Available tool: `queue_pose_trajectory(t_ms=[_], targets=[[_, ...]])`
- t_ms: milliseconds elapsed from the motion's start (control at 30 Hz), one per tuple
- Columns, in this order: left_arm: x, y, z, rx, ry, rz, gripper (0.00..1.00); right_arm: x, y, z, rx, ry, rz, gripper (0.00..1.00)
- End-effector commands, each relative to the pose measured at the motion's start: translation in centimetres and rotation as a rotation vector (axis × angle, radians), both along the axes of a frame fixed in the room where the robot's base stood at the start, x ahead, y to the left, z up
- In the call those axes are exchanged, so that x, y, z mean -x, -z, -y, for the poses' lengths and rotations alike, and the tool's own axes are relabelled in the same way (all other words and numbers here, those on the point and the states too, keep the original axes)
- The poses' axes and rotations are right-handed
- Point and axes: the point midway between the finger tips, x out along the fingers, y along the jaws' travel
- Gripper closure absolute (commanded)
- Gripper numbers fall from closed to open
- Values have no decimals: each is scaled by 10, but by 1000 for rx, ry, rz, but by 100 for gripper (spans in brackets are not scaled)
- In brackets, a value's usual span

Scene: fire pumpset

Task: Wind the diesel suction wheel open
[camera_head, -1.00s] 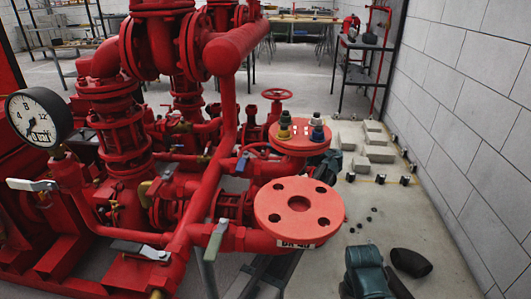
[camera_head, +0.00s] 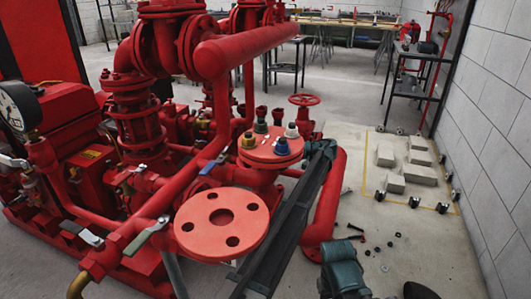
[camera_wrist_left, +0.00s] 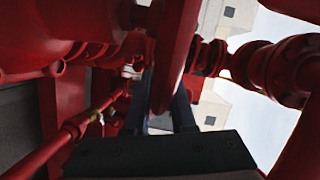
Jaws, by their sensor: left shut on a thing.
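In the left wrist view, a red curved bar, apparently the rim of a handwheel (camera_wrist_left: 176,48), runs down between the two dark fingers of my left gripper (camera_wrist_left: 164,92). The gripper is shut on this rim. The wheel's hub and spokes cannot be made out. Neither gripper shows in the head view. A small red handwheel (camera_head: 305,99) stands beyond the pipework there, with no gripper at it. I cannot tell whether it is the wheel in the wrist view. My right gripper is not in view.
A large red flange (camera_head: 222,223) and a capped flange (camera_head: 271,146) fill the near middle. A pressure gauge (camera_head: 19,105) is at left. Grey blocks (camera_head: 420,174) sit near the wall (camera_head: 491,120).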

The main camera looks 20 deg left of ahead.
Motion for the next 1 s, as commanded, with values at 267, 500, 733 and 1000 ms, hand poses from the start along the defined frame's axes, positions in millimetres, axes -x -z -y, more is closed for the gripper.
queue_pose_trajectory(t_ms=[267, 500, 733, 1000], targets=[[-6, -2, -2, -6, -4, 3, 100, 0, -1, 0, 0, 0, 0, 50], [-6, -2, -3, -7, -5, 2, 100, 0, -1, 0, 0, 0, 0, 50], [-5, -1, -2, -4, -5, 2, 49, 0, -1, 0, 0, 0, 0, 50], [-3, -1, 0, -2, -6, 1, 49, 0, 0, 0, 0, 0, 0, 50]])
